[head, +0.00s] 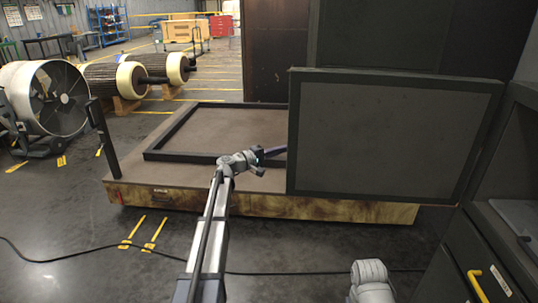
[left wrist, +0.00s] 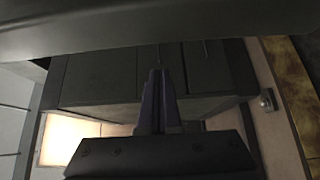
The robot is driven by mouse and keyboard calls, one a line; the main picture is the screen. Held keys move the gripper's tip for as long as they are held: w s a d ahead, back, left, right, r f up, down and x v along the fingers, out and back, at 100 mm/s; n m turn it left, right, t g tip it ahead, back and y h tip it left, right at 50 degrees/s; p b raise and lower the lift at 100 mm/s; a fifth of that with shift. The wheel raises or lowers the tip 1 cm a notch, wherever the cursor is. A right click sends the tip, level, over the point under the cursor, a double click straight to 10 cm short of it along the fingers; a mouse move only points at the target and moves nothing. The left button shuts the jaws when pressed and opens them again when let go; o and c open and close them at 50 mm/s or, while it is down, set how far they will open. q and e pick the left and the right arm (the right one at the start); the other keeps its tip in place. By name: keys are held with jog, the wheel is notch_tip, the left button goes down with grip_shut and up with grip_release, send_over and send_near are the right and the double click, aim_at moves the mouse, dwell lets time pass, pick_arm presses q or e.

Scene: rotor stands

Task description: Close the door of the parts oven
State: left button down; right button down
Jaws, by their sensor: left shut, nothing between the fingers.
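The oven door (head: 390,140) is a large dark grey panel that stands open, swung out to the left of the dark oven body (head: 455,240) at the right. My left gripper (head: 279,152) is at the door's left edge, about mid-height. Its fingertips seem to pass behind that edge, and I cannot tell whether they touch the door. In the left wrist view, the gripper's fingers (left wrist: 158,98) are shut and empty, below a broad dark panel (left wrist: 150,32) that looks like the door. My right gripper is not in view.
A low platform (head: 190,195) with a dark frame stands behind my left arm. A fan (head: 45,98) and rotors (head: 150,75) stand at the left. A black cable (head: 100,257) crosses the floor. A yellow handle (head: 478,285) is low at the right.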

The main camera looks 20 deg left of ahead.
pick_arm(q)
jog(key=shift+s+d, duration=0.5)
jog(key=shift+s, duration=0.2)
jog(key=shift+s+d, duration=0.5)
jog(key=shift+s, duration=0.2)
